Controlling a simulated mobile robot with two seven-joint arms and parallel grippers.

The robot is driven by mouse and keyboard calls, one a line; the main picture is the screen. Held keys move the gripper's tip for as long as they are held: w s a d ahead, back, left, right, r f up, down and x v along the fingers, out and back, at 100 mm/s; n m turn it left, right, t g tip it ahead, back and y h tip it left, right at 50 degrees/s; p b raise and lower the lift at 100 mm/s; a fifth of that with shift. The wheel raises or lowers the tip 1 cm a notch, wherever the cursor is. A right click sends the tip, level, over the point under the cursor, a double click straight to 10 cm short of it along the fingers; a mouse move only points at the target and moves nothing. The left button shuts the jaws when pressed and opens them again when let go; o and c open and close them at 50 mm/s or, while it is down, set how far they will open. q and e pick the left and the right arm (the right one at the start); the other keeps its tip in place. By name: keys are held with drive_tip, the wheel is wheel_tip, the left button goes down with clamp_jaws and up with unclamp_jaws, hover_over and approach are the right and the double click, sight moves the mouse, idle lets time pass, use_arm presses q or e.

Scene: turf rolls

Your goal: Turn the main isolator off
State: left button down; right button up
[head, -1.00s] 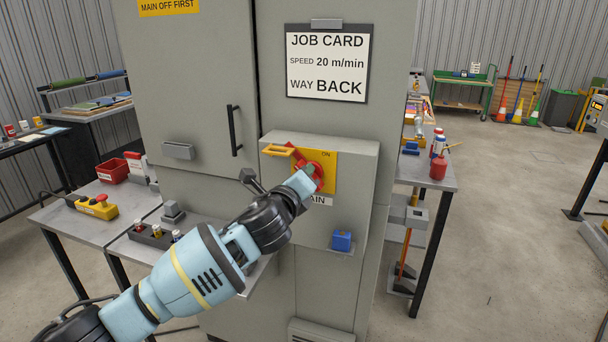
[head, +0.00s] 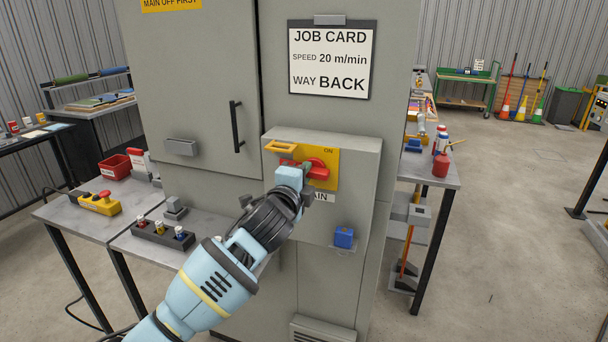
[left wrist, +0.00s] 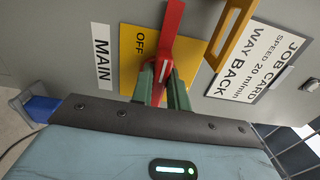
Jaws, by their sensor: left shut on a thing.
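The main isolator is a red rotary handle (head: 319,170) on a yellow plate (head: 329,155) on a grey box on the cabinet front. The handle lies nearly level in the head view. My left gripper (head: 302,172) is shut on it. The left wrist view shows the green fingers (left wrist: 163,88) on either side of the red handle (left wrist: 171,30). An OFF mark (left wrist: 140,42) shows beside the handle there, and an ON mark (head: 328,151) shows at the plate's upper right in the head view. The right gripper is out of view.
A yellow hasp (head: 281,147) sits at the plate's upper left. A blue padlock-like block (head: 343,238) rests on a small ledge below. A job card (head: 331,60) hangs above. Side benches (head: 80,205) stand left, and a loaded table (head: 440,180) stands right.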

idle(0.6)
use_arm(q)
drive_tip(key=c, duration=1.4)
unclamp_jaws()
drive_tip(key=shift+o, duration=0.2)
drive_tip(key=v, duration=0.8)
